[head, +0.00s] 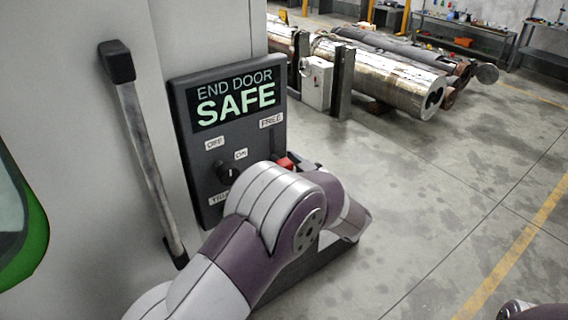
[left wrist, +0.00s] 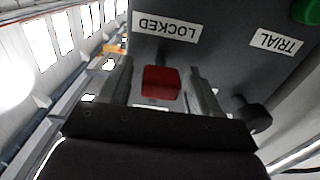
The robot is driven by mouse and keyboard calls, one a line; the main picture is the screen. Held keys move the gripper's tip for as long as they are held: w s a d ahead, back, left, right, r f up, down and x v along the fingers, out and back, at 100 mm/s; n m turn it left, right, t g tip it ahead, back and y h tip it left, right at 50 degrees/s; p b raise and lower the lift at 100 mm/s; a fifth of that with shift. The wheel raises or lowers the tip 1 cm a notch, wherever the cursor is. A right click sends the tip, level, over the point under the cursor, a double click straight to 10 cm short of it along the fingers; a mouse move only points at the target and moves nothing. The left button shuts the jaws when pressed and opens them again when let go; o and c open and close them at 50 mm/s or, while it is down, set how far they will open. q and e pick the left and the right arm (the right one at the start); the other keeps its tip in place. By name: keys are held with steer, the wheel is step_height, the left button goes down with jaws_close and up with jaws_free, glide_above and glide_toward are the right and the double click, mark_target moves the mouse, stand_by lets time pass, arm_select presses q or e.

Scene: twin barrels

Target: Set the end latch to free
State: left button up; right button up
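The end latch has a red handle (head: 285,163) on the dark control panel (head: 183,110), well below the FREE label, with a stretch of bare slot above it. In the left wrist view the red handle (left wrist: 161,82) is close to the LOCKED label (left wrist: 167,27). My left gripper (left wrist: 160,76) has one finger on each side of the handle, with gaps showing on both sides. It looks open around it; contact cannot be told. In the head view my left arm hides most of the gripper and the panel's lower right. My right gripper is out of view.
A dark rotary knob (head: 230,172) sits left of the latch among OFF, ON and TRIAL labels. The panel display (head: 235,97) reads END DOOR SAFE. A vertical handrail (head: 146,160) stands to the left. The floor at right is open; metal cylinders (head: 390,82) lie farther back.

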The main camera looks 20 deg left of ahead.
mark_target(272, 131)
arm_select(q)
jaws_close()
step_height(272, 131, up, 7)
steer(key=p, duration=0.4)
steer(key=shift+f+p, duration=0.15)
steer(key=shift+p, duration=0.2)
steer(key=shift+o, duration=0.6)
jaws_free()
steer(key=shift+f, duration=0.1)
steer(key=shift+s+d+f+b, duration=0.1)
steer(key=shift+d+b, duration=0.1)
steer(key=shift+b, duration=0.1)
steer(key=b+v, duration=0.4)
steer(key=v, duration=0.8)
